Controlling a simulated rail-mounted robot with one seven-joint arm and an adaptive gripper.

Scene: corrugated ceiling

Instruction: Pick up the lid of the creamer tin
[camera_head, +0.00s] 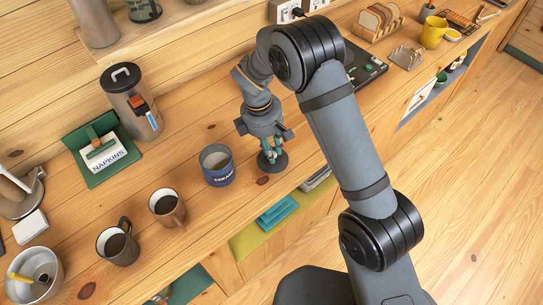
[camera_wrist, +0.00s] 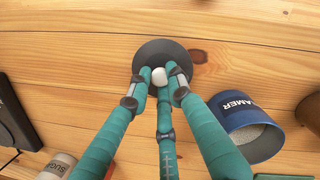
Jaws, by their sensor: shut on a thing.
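The creamer tin (camera_head: 217,166) is blue, stands open on the wooden counter and reads CREAMER. In the wrist view the tin (camera_wrist: 247,125) is at the right, with white powder inside. Its lid (camera_head: 276,165) is a dark round disc just right of the tin. In the wrist view the lid (camera_wrist: 165,48) shows a white knob (camera_wrist: 159,76). My gripper (camera_head: 270,155) is above the lid, and its teal fingers are shut on the knob. The lid is at or close to the counter; I cannot tell whether it touches.
Two coffee mugs (camera_head: 167,207) (camera_head: 117,243) stand left of the tin. A napkin holder (camera_head: 101,150) and a grey canister (camera_head: 131,101) are behind them. A sugar tin (camera_wrist: 58,166) shows in the wrist view. The counter's front edge is close to the lid.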

